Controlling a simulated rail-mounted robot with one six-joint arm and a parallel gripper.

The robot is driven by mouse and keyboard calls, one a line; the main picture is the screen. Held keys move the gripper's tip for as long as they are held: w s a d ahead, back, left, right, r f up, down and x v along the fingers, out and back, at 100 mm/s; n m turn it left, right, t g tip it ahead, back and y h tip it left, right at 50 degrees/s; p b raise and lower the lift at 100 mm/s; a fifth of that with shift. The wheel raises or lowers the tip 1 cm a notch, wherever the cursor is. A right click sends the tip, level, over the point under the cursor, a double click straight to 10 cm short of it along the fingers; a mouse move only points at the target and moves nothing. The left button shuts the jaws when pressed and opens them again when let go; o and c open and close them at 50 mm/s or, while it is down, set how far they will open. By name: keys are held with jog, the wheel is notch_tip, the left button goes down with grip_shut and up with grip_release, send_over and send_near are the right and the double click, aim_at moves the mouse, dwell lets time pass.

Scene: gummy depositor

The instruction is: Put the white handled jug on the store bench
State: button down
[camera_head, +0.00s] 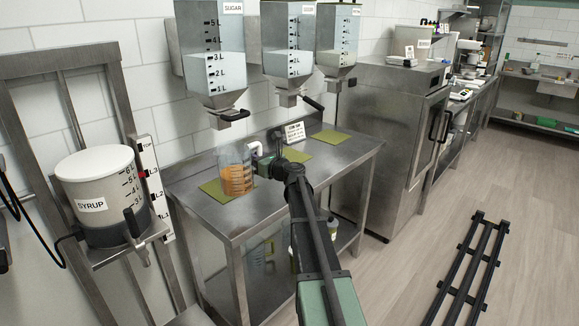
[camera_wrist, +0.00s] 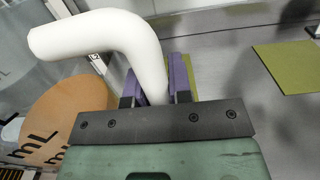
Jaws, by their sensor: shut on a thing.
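The white handled jug (camera_head: 235,178) is clear, with dark markings and orange contents. It stands upright at the left end of the steel bench under the hoppers, over a green mat; I cannot tell whether its base touches. My gripper (camera_head: 262,165) is at its right side, shut on the white handle. In the wrist view the purple pads of my gripper (camera_wrist: 160,90) press on both sides of the white handle of the jug (camera_wrist: 110,25), and the orange contents show at left. No bench in view is readably marked as the store bench.
Sugar and other hoppers (camera_head: 212,70) hang above the steel bench (camera_head: 325,165). Two more green mats (camera_head: 330,136) lie on it, with a small sign (camera_head: 295,132). A syrup tank (camera_head: 98,190) is at left. A steel cabinet (camera_head: 390,130) and a far bench (camera_head: 545,85) are at right.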

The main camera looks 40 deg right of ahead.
notch_tip(320, 180, down, 10)
jog(key=b, duration=0.9)
jog(key=shift+a+r, duration=0.1)
jog(key=shift+r, duration=0.05)
jog(key=c, duration=1.4)
grip_release()
jog(key=o, duration=0.4)
jog(key=shift+c, duration=0.2)
jog(key=v, duration=1.2)
